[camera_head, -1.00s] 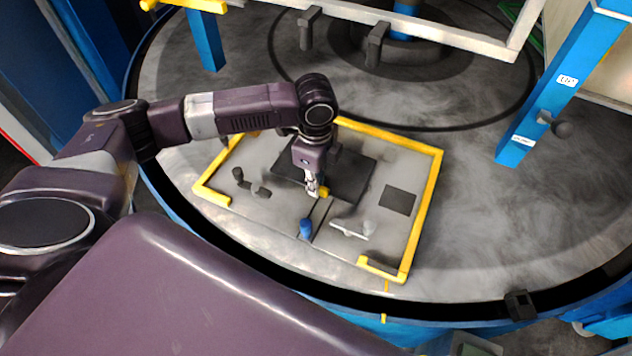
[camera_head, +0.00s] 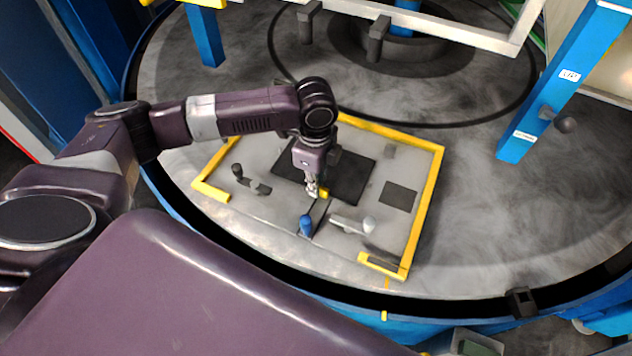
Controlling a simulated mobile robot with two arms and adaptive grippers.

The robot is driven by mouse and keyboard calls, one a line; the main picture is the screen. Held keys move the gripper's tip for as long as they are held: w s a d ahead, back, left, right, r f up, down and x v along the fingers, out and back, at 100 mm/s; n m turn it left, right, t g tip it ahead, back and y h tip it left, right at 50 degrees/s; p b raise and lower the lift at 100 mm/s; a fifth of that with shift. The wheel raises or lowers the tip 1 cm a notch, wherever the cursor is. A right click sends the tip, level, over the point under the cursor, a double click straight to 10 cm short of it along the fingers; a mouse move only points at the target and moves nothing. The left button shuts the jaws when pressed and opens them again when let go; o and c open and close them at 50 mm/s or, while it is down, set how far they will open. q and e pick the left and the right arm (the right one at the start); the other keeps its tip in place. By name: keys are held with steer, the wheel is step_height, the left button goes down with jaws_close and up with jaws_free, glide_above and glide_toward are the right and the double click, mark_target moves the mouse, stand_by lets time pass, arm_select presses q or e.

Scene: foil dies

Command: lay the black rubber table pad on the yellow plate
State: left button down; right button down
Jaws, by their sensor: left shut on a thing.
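The yellow plate (camera_head: 428,205) shows as a grey board with yellow edge strips, lying on the round grey table. My left gripper (camera_head: 315,189) is low over its middle, shut. A thin dark piece (camera_head: 319,212), which looks like the black rubber table pad, hangs at its fingertips. Its lower end is close to a blue-ended part, and I cannot tell whether it touches the board. A small yellow bit (camera_head: 324,194) shows beside the fingertips. My right gripper is not in view.
A large dark square (camera_head: 350,180) and a smaller one (camera_head: 398,195) lie on the board. Around them are a blue-ended part (camera_head: 306,225), a pale-knobbed part (camera_head: 368,224) and a dark-knobbed part (camera_head: 238,170). A blue post (camera_head: 545,105) stands at right. The table's right side is clear.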

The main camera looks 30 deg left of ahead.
arm_select(q)
steer(key=shift+f, duration=0.25)
steer(key=c, duration=1.9)
jaws_free()
steer(key=shift+c, duration=0.2)
step_height(320, 180, up, 12)
steer(key=shift+s, duration=0.15)
